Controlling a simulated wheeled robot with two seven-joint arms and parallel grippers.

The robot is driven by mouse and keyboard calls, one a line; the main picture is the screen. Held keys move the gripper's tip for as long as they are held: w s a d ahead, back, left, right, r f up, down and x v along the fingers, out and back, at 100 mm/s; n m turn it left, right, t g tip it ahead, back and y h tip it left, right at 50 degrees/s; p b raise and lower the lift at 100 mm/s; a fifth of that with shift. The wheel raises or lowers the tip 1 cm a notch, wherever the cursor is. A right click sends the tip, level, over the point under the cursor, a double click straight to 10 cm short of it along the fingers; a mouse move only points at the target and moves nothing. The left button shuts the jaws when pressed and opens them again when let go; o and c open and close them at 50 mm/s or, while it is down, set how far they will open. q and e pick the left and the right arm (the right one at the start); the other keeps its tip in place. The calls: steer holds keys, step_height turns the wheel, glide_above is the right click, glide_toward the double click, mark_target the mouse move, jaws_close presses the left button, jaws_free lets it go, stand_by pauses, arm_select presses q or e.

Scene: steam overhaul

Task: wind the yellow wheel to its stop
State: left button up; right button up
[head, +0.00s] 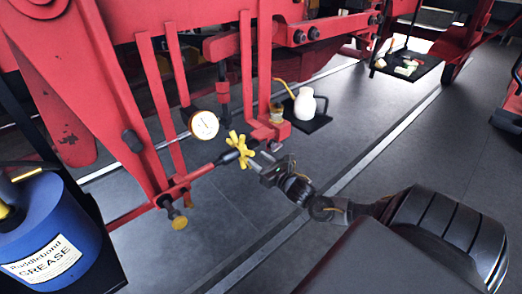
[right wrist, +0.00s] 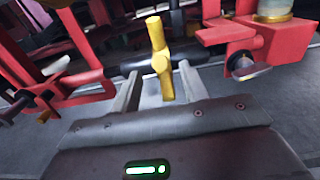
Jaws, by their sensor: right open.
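The yellow wheel (head: 238,150) is a small cross-shaped handwheel with several knobbed spokes, on a dark hub at the end of a red rod. In the right wrist view the yellow wheel (right wrist: 161,63) shows nearly edge-on, with one spoke reaching back between the fingers. My right gripper (head: 257,161) is just to the right of the wheel, facing it. Its fingers (right wrist: 159,78) are open, one on each side of the spoke; whether either touches it I cannot tell. My left gripper is out of view.
A white dial gauge (head: 203,125) sits just behind the wheel. Red frame bars (head: 162,100) stand close around it. A white jug (head: 304,104) stands on a dark tray behind. A blue grease drum (head: 45,232) is at lower left. The grey floor (head: 420,130) at right is open.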

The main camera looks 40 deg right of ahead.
mark_target(250, 154)
steer(key=w+b, duration=0.2)
steer(key=w, duration=0.2)
steer(key=shift+d+f, duration=0.1)
steer(key=shift+f, duration=0.05)
steer(key=shift+w, duration=0.75)
steer(key=shift+c, duration=0.4)
jaws_close()
steer(key=shift+b, duration=0.35)
